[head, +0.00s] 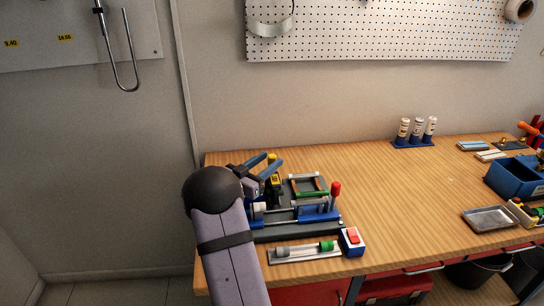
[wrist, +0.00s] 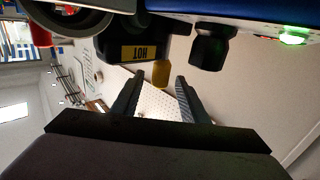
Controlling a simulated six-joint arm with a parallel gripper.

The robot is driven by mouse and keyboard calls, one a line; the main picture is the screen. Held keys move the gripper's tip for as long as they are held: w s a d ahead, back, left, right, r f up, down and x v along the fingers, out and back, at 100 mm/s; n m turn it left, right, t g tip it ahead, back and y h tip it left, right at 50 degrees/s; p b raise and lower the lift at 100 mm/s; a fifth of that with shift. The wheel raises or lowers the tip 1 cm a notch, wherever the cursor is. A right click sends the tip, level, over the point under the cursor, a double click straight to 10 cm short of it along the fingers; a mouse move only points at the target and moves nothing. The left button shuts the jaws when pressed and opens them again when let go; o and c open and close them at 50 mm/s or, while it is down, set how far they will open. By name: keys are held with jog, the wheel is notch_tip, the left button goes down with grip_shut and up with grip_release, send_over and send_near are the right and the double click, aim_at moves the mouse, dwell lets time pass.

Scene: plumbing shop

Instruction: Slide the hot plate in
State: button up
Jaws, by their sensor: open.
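The hot plate (head: 274,182) is a dark block with a yellow label and a yellow knob on top, at the left of the fixture (head: 295,234) in the head view. In the wrist view its dark block (wrist: 128,48) shows a yellow "HOT" label, upside down, and its yellow knob (wrist: 161,73) appears in the gap between my fingertips. My gripper (head: 272,163) is open and empty beside the knob. It also shows in the wrist view (wrist: 158,78). I cannot tell whether a finger touches the knob. My arm hides the fixture's left end.
A red-handled blue clamp (head: 335,190) stands on the fixture's right side. A frame with a green bar (head: 309,186) lies behind.

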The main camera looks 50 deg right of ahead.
aim_at(275, 181)
jog(key=shift+d, duration=1.3)
grip_shut()
jog(key=shift+s+a, duration=2.4)
jog(key=shift+f, duration=0.1)
grip_release()
jog(key=shift+s+a, duration=0.1)
jog(key=shift+s, duration=0.05)
